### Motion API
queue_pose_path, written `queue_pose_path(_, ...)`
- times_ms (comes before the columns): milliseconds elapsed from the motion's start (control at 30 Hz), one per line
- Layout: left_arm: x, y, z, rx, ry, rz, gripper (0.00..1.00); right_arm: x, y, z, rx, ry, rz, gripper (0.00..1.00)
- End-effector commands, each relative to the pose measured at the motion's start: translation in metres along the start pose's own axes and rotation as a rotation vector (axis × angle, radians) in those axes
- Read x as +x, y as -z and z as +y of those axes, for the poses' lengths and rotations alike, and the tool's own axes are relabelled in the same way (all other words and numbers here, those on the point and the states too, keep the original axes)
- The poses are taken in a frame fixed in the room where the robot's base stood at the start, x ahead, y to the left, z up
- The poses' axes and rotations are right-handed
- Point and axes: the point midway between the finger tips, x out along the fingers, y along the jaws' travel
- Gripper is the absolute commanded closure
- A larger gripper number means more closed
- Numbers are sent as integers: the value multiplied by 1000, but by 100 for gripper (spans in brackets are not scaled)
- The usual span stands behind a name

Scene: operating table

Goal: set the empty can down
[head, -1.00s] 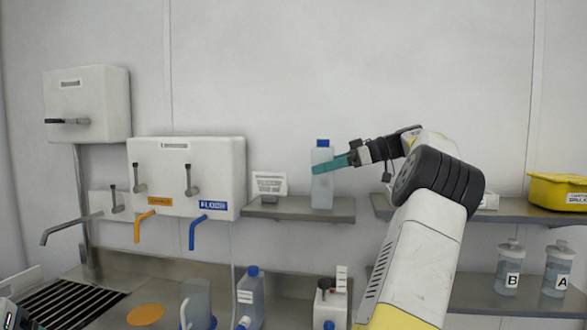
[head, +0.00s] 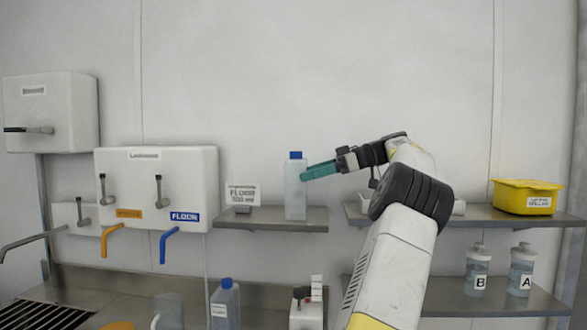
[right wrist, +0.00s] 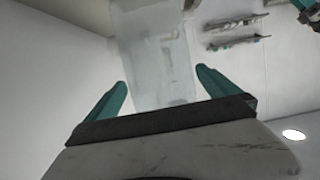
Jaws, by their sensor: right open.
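White dispensers with orange and blue spouts (head: 155,188) hang to the left. A yellow box (head: 527,197) sits on the right shelf. Jars B (head: 479,268) and A (head: 521,270) stand below. A blue-capped bottle (head: 225,305) stands on the counter.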

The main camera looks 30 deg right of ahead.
Motion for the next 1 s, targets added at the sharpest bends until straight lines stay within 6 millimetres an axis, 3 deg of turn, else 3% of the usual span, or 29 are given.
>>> queue_pose_path(100, 0, 0, 0, 0, 0, 0, 20, -27, -1, 1, -2, -3, 1, 0)
queue_pose_path(233, 0, 0, 0, 0, 0, 0, 20, -49, -1, 1, -2, -3, 1, 0)
queue_pose_path(500, 0, 0, 0, 0, 0, 0, 20, -57, 6, -2, -26, 25, -14, 0)
queue_pose_path(1000, 0, 0, 0, 0, 0, 0, 20, -78, -1, -1, 1, -3, 1, 0)
